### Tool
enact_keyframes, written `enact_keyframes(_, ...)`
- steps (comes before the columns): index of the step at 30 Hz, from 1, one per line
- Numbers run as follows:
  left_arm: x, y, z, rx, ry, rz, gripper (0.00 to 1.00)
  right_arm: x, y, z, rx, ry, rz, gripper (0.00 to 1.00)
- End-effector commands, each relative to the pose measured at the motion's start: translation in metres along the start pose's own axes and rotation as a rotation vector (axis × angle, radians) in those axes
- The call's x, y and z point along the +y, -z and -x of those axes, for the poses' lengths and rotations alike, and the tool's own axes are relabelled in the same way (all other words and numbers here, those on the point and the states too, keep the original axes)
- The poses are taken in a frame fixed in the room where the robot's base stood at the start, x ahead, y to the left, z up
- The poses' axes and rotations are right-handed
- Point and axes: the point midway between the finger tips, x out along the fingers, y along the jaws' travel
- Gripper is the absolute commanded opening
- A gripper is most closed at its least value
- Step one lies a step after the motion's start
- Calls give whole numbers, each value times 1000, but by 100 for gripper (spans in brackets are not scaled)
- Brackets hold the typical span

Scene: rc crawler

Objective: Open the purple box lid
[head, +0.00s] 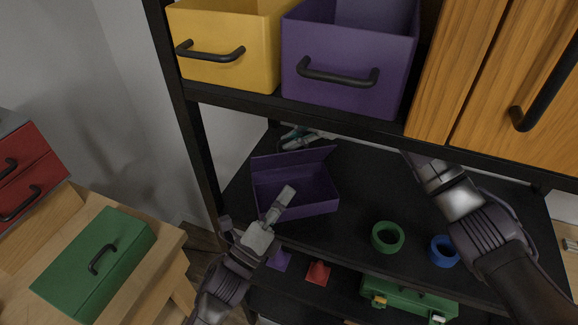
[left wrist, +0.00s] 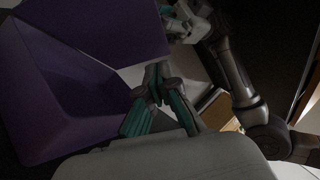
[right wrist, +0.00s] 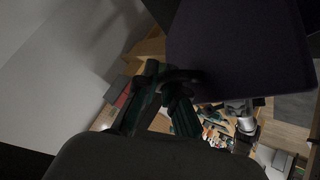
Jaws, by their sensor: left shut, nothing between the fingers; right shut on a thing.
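The purple box (head: 318,208) stands on the middle black shelf, and its inside shows. Its lid (head: 300,160) is tilted up at the back. My right gripper (head: 293,137) is behind the raised lid; in the right wrist view its fingers (right wrist: 167,78) are shut on a dark handle (right wrist: 188,74) beside the lid's purple surface. My left gripper (head: 287,191) is in front of and over the box. In the left wrist view its fingers (left wrist: 160,75) are shut and empty, with the purple box (left wrist: 60,90) to the left.
Above are a yellow bin (head: 230,70), a larger purple bin (head: 345,95) and a wooden cabinet (head: 470,70). A green ring (head: 388,250) and a blue ring (head: 433,252) lie to the right on the shelf. A green box (head: 85,270) stands on a wooden table at left.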

Motion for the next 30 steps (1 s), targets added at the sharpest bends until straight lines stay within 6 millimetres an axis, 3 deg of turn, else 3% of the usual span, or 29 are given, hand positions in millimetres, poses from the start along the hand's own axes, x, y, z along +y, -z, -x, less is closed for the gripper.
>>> enact_keyframes(4,-1,0,-33,0,3,0,0,0,0,0,0,-1,1,0)
enact_keyframes(9,0,-18,-50,1,1,-2,0,0,0,0,0,-1,1,0)
enact_keyframes(30,-1,-39,-70,-1,-1,-2,0,0,0,0,1,0,1,0)
